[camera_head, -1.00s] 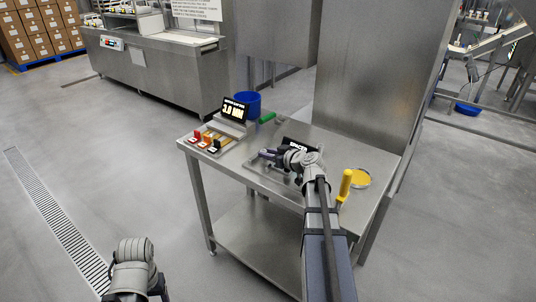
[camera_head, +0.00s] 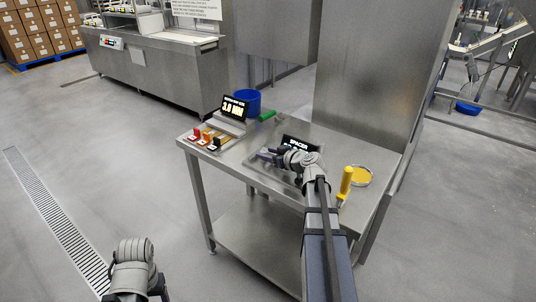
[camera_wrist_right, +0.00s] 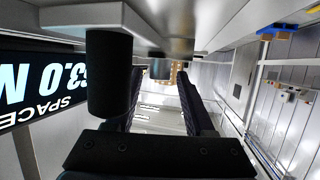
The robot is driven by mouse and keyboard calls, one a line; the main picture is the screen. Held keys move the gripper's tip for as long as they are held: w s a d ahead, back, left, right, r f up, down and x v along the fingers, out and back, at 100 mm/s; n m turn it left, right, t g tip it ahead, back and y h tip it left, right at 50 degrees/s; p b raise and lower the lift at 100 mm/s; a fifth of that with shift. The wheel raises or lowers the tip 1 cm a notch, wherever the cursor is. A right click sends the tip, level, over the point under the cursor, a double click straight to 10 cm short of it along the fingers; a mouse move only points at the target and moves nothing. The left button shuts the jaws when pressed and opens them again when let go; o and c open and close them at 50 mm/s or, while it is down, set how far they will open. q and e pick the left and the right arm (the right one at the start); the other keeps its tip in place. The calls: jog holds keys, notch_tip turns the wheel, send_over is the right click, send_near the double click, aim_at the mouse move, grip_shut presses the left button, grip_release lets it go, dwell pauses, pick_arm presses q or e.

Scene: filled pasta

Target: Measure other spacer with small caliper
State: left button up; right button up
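My right gripper (camera_head: 270,154) reaches low over the steel table from the right, beside a black display (camera_head: 300,144) whose text begins with "SPACER". In the right wrist view this display (camera_wrist_right: 40,90) appears upside down and reads "SPACER 3.0 M", cut off. The fingers (camera_wrist_right: 160,95) stand apart there, with a gap between them. A dark cylinder (camera_wrist_right: 108,75) hangs near the left finger; I cannot tell what it belongs to. The small caliper and the other spacer cannot be told apart for certain; the arm hides part of the spot. My left gripper is not clearly visible; only my left arm shows.
A second display (camera_head: 234,108) stands on a grey device at the table's left. Red, orange and black pieces (camera_head: 206,138) lie before it. A blue bucket (camera_head: 248,101), a green handle (camera_head: 267,116), a yellow handle (camera_head: 345,183) and a yellow round dish (camera_head: 360,176) are around.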

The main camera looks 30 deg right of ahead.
jog(key=shift+o, duration=0.8)
jog(key=p+v, duration=0.2)
jog(key=v, duration=0.5)
jog(key=shift+s+r+p, duration=0.15)
jog(key=shift+s+p, duration=0.2)
jog(key=shift+s, duration=0.05)
